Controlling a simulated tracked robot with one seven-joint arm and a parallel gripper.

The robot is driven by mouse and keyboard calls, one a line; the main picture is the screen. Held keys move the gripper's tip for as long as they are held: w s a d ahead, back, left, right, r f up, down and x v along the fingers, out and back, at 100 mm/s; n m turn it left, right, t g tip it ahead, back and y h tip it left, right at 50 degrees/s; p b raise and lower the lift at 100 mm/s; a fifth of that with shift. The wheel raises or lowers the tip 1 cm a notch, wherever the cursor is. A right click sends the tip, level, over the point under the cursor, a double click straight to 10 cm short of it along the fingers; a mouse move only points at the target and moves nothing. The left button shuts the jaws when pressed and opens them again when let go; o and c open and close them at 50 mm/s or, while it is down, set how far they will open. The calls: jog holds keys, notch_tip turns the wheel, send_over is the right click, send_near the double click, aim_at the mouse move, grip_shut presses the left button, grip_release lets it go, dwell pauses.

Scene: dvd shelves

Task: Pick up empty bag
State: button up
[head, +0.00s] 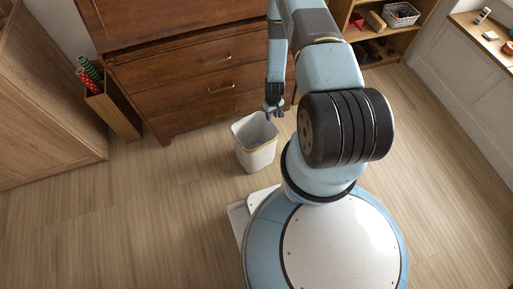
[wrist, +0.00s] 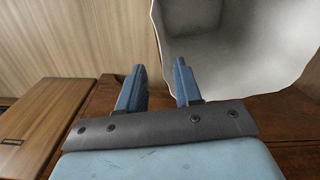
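A white bin-shaped container (head: 256,158) with a tan band near its rim stands upright on the floor in front of the dresser. Its pale inside looks empty; I cannot tell a separate bag from the container's wall. In the wrist view its white opening (wrist: 225,40) fills the upper right. My gripper (head: 273,113) is at the container's far rim, pointing down. In the wrist view my gripper (wrist: 160,66) has two blue fingers apart with nothing between them. The right finger is close to the white rim; I cannot tell if it touches.
A brown wooden dresser (head: 190,75) stands right behind the container. A wooden box with rolls (head: 113,108) is at the left, beside a wooden cabinet (head: 45,110). A low shelf (head: 385,45) is at the back right. The floor left of the container is clear.

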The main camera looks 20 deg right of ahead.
aim_at(271, 123)
jog(key=f, duration=0.5)
jog(key=shift+s+a+f, duration=0.1)
jog(key=shift+s+a, duration=0.05)
jog(key=shift+s, duration=0.25)
jog(key=shift+f, duration=0.75)
jog(key=shift+c, duration=0.4)
grip_shut()
